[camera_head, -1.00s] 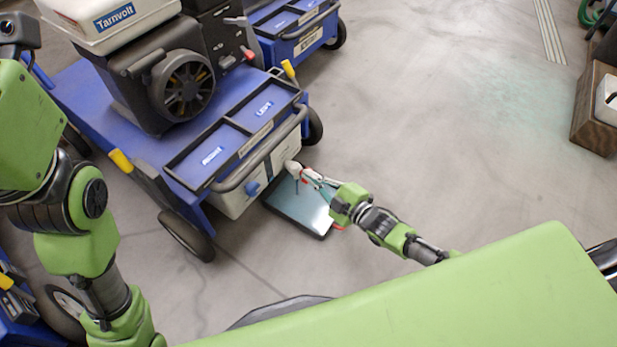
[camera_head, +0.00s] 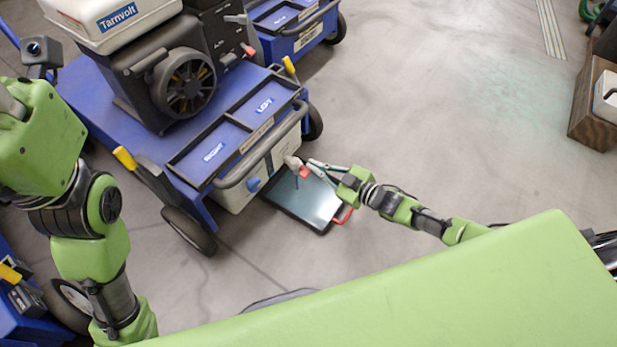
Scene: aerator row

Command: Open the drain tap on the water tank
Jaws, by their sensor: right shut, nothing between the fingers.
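The pale water tank (camera_head: 236,200) sits under the front of a blue cart. A grey drain tap (camera_head: 292,162) sticks out from its front, with a red part (camera_head: 304,172) beside it that looks like its lever. A blue knob (camera_head: 254,184) is on the tank to the left of the tap. My right gripper (camera_head: 314,167) is shut and empty, its fingertips close to the tap and red part; I cannot tell if they touch. My left arm (camera_head: 85,220) shows at the left, but its fingers are not in view.
A dark shallow tray (camera_head: 318,208) with a shiny surface and a red handle (camera_head: 343,215) lies on the floor below the tap. An engine (camera_head: 185,85) stands on the cart. Other blue carts are behind and at lower left. A wooden crate (camera_head: 590,125) stands right. The floor between is clear.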

